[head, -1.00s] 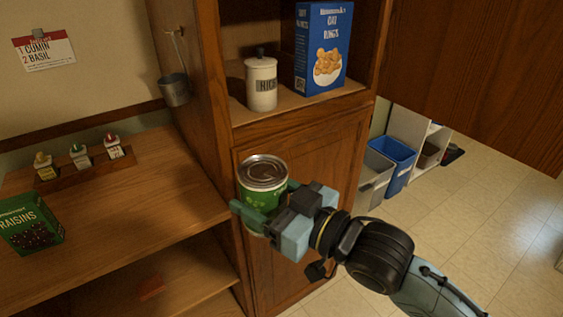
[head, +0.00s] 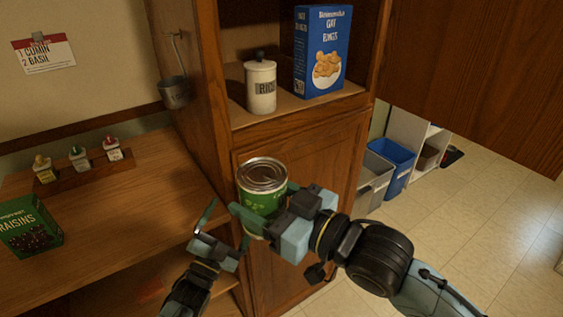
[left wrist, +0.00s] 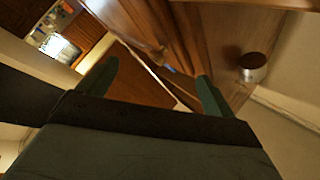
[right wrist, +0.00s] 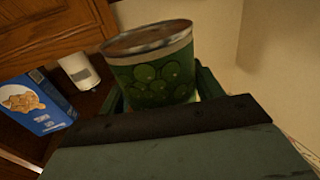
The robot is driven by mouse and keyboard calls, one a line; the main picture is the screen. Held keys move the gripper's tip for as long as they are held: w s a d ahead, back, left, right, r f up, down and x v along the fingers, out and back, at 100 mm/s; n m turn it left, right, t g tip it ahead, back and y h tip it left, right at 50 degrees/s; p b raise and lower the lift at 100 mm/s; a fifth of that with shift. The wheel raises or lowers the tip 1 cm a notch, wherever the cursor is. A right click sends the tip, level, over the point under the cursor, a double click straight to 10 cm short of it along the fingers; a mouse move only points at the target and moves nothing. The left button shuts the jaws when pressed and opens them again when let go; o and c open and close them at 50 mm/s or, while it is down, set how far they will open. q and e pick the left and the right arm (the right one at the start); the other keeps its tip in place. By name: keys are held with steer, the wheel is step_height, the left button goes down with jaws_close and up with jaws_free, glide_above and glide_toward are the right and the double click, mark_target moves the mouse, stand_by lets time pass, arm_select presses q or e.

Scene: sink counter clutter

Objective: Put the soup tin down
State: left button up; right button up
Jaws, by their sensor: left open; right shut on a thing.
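The soup tin (head: 262,190) is green with a silver rim and shows in the middle of the head view, upright in front of the cabinet door. My right gripper (head: 262,217) is shut on it and holds it in the air. In the right wrist view the tin (right wrist: 152,68) stands between the fingers, its label printed with round green shapes. My left gripper (head: 220,232) is just left of the tin, open and empty, apart from it as far as I can tell. Its spread fingers (left wrist: 158,88) also show in the left wrist view.
A rice canister (head: 261,88) and a blue cereal box (head: 322,50) stand on the cabinet shelf. The wooden counter (head: 130,200) at left holds a raisins box (head: 30,228) and a rack (head: 85,176) of small bottles. Bins (head: 392,165) stand on the floor at right.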

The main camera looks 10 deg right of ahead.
steer(key=shift+r, duration=0.1)
arm_select(q)
steer(key=s+d+r+m+g+h, duration=0.1)
steer(key=d+r+m+g+h, duration=0.15)
steer(key=r+m+g, duration=0.6)
steer(key=s+d+r+m+g+h, duration=0.1)
steer(key=d+r+m+g+h, duration=0.15)
steer(key=r+m+g, duration=0.6)
steer(key=s+d+r+m+g+h, duration=0.15)
steer(key=r+m+g+h, duration=0.3)
steer(key=r+m, duration=0.8)
steer(key=m+t+y, duration=1.2)
steer(key=m+y, duration=1.1)
steer(key=m, duration=0.3)
glide_toward(267, 177)
steer(key=shift+t, duration=0.35)
steer(key=x, duration=1.2)
steer(key=shift+s+f, duration=0.15)
steer(key=shift+f, duration=0.15)
steer(key=shift+c, duration=0.3)
